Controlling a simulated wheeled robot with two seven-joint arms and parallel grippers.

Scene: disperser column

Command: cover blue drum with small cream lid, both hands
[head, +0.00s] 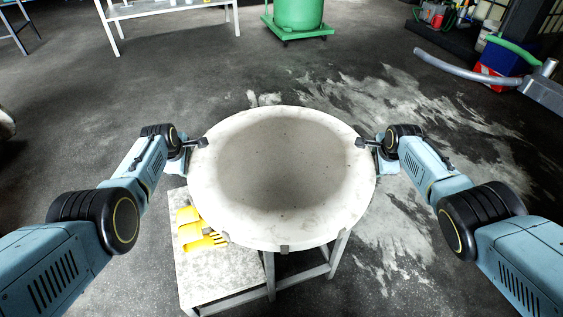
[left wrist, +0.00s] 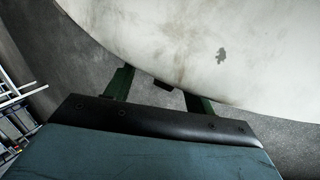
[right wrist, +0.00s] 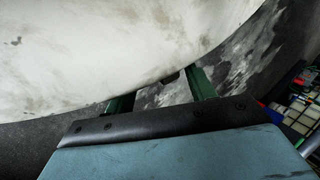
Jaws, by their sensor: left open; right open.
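The round cream lid (head: 282,180) lies flat on a grey metal stand in the middle of the head view. Its pale, stained surface also fills the top of the left wrist view (left wrist: 190,40) and the right wrist view (right wrist: 100,50). My left gripper (head: 197,143) is open at the lid's left rim. My right gripper (head: 367,143) is open at its right rim. In each wrist view the two green fingers stand apart at the rim, with a small dark tab between them. Whether the fingers touch the lid is unclear. I see no blue drum.
The stand has a lower pale tabletop (head: 218,275) at the front left, with yellow items (head: 198,230) beside the lid. A green drum (head: 298,12) stands on a green base at the back. A white table (head: 165,10) is at the back left. Dark floor around the stand is open.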

